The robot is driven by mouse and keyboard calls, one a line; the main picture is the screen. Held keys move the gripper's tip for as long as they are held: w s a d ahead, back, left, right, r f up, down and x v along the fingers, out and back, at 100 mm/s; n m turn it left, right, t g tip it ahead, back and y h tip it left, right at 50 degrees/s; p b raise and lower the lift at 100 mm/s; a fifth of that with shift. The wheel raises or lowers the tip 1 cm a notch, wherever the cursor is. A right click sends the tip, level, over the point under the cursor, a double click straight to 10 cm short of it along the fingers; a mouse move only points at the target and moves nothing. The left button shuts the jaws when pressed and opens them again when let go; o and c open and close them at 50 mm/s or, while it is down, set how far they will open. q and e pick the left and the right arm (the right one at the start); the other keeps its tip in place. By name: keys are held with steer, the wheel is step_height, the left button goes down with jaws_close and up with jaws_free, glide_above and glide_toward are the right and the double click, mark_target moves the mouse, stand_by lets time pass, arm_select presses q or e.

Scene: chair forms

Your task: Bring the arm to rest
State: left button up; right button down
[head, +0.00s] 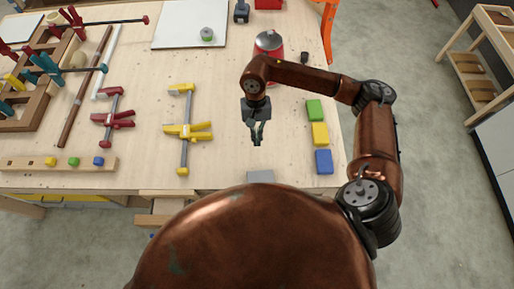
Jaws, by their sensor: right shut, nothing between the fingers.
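My right arm comes in from the right and bends over the workbench (225,155). Its right gripper (257,140) points down above the wooden top, near the bench's front right part. Its fingers are shut with nothing between them. My left gripper and left arm are not in the head view.
Green (314,110), yellow (320,133) and blue (323,161) blocks lie right of the gripper. A yellow clamp (186,131) and a red clamp (113,119) lie left. A red canister (268,44) stands behind the arm. A grey piece (260,176) lies at the front edge.

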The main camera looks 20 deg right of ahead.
steer(key=shift+w+r, duration=0.1)
steer(key=shift+r, duration=0.5)
